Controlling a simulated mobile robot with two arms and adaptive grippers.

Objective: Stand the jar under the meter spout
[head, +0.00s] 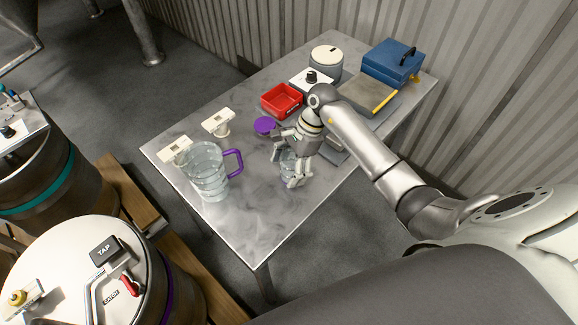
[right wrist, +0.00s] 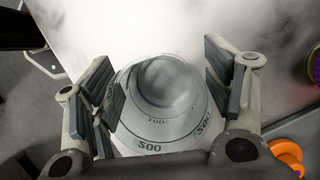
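A clear jar (head: 288,165) with black volume marks is at the front right part of the steel table, partly hidden by my right gripper (head: 290,160). In the right wrist view the jar (right wrist: 160,105) lies between the dark finger pads of my right gripper (right wrist: 163,95). The pads flank it closely on both sides; firm contact cannot be made out. Whether the jar rests on the table is also unclear. A white device with a black knob (head: 311,79) stands toward the back; no label identifies the meter spout. My left gripper is not in view.
A clear pitcher (head: 208,172) with a purple handle stands at left, beside two white fittings (head: 175,151) (head: 217,123). A purple disc (head: 265,125), red tray (head: 282,100), grey canister (head: 326,62) and blue box (head: 393,63) are on the table (head: 255,205).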

